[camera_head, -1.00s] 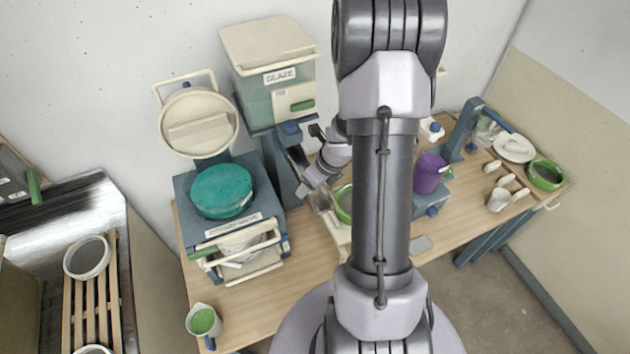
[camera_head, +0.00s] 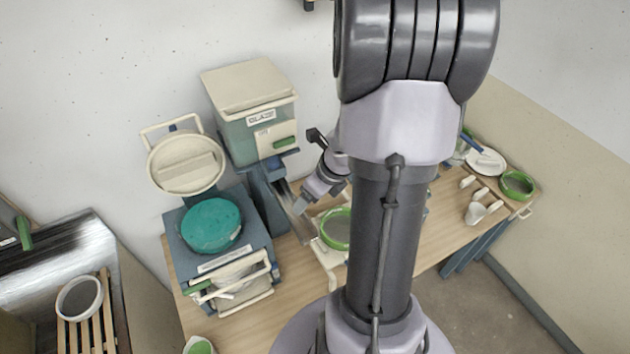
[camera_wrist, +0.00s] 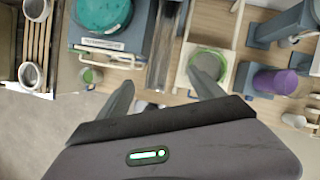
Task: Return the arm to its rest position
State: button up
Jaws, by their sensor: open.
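My gripper (camera_head: 303,206) shows in the head view at the end of my wrist, just right of the glaze dispenser, with its fingertips pointing down and left. In the wrist view its two fingers (camera_wrist: 160,90) are spread apart with nothing between them. Below them lie the table and a green-rimmed sieve or bowl (camera_head: 336,229) on a cream stand. In the wrist view that green-rimmed bowl (camera_wrist: 209,65) is beyond the right fingertip. My large upper arm link hides the middle right of the table in the head view.
The glaze dispenser (camera_head: 252,112) stands at the back. A teal-topped machine (camera_head: 211,225) with an open round lid stands left. A purple bucket (camera_wrist: 275,81) is at right in the wrist view. A green bowl (camera_head: 516,185) and cups sit at the table's right end. A slatted rack (camera_head: 88,333) is at left.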

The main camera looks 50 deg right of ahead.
jog(key=shift+v, duration=1.25)
jog(key=shift+w, duration=0.1)
